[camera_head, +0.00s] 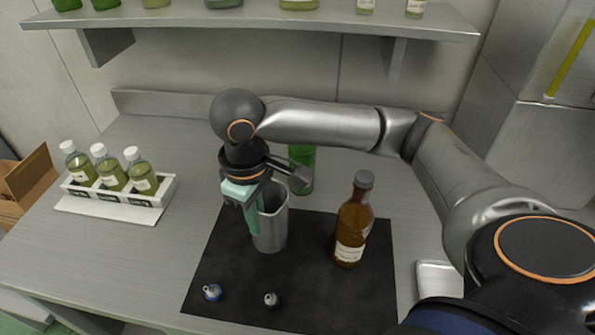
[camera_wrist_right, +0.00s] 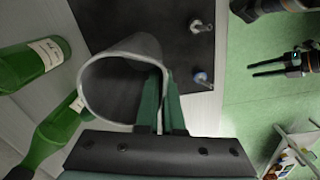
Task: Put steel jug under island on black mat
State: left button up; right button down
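The steel jug (camera_head: 271,228) is upright over the back left part of the black mat (camera_head: 318,300); I cannot tell whether its base rests on the mat. My right gripper (camera_head: 253,230) comes down on the jug's left side. In the right wrist view, the jug (camera_wrist_right: 122,50) shows its open mouth. The green fingers of my right gripper (camera_wrist_right: 161,80) are close together with the jug's wall between them. What looks like my left gripper (camera_wrist_right: 254,68) is at the upper right there, fingers apart and empty, over the green floor.
A brown bottle (camera_head: 352,228) stands on the mat right of the jug. Two small knobbed items (camera_head: 212,292) (camera_head: 271,299) lie at the mat's front. A green bottle (camera_head: 303,172) stands behind. A white rack (camera_head: 118,200) holds bottles at left. A shelf (camera_head: 255,15) hangs above.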

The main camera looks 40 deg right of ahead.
aim_at(276, 191)
jog(key=s+a+r+n+b, duration=0.1)
jog(key=a+r+n, duration=0.15)
jog(key=n, duration=1.25)
jog(key=a+r+n+b, duration=0.15)
jog(key=r+n, duration=0.25)
jog(key=n, duration=1.1)
jog(key=w+d+f, duration=0.1)
jog(key=d+f, duration=0.1)
jog(key=d, duration=0.1)
jog(key=w+d+f, duration=0.2)
jog(key=d, duration=0.2)
jog(key=w+d+f, duration=0.1)
jog(key=d+f, duration=0.2)
jog(key=shift+w+d+p, duration=0.3)
jog(key=shift+w+p, duration=0.05)
jog(key=shift+w+d+f, duration=0.15)
jog(key=shift+d+f, duration=0.2)
jog(key=shift+f, duration=0.05)
jog(key=f, duration=0.1)
jog(key=d+f, duration=0.1)
jog(key=f, duration=0.3)
jog(key=shift+w+d, duration=0.15)
jog(key=shift+w, duration=0.15)
